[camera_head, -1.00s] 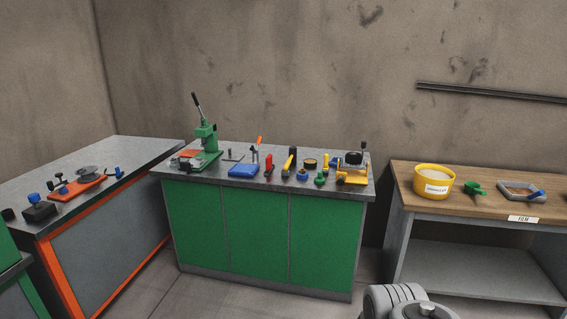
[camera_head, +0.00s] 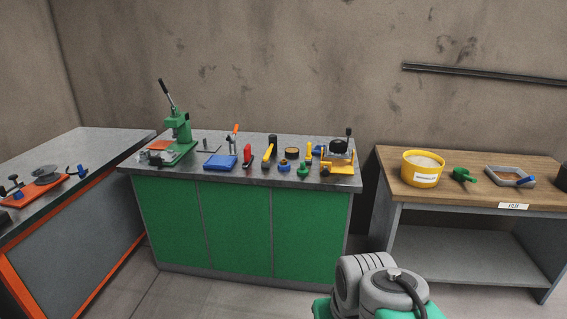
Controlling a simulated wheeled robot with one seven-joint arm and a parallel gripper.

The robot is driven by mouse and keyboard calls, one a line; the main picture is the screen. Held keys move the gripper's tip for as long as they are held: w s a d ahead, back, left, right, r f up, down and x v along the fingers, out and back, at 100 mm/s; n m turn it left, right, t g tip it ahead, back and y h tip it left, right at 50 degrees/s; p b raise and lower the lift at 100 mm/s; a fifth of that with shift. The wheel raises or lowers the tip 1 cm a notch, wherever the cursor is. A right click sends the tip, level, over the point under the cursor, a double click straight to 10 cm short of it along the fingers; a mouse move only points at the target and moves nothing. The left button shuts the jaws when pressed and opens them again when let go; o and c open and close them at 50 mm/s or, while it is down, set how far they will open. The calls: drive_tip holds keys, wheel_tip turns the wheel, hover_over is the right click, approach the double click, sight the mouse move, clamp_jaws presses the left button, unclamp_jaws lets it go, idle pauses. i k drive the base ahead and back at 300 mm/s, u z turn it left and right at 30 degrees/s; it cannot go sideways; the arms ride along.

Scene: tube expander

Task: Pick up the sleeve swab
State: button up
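The sleeve swab cannot be told for sure from the small handled tools on the green workbench (camera_head: 235,225). These include a red-handled tool (camera_head: 248,157), a yellow-handled tool (camera_head: 268,155), a blue knob-like piece (camera_head: 284,168) and a green one (camera_head: 303,170). Another short yellow-handled tool (camera_head: 309,152) lies behind them. An orange-tipped tool (camera_head: 235,131) stands upright near the back edge. My gripper is out of view. Only a grey and green part of my arm shows at the bottom right, in front of the bench and apart from it.
A green lever press (camera_head: 180,130), a blue pad (camera_head: 220,162) and a yellow fixture (camera_head: 338,163) also stand on the bench. A wooden-topped table (camera_head: 455,200) at right holds a yellow tub (camera_head: 422,170). An orange-edged bench (camera_head: 75,205) is at left. Floor is clear before the green bench.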

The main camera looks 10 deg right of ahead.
sight(308, 158)
drive_tip(key=z, duration=0.3)
drive_tip(key=i, duration=1.55)
drive_tip(key=u, duration=0.7)
drive_tip(key=i, duration=0.8)
drive_tip(key=u, duration=1)
drive_tip(key=i, duration=0.25)
drive_tip(key=u, duration=0.2)
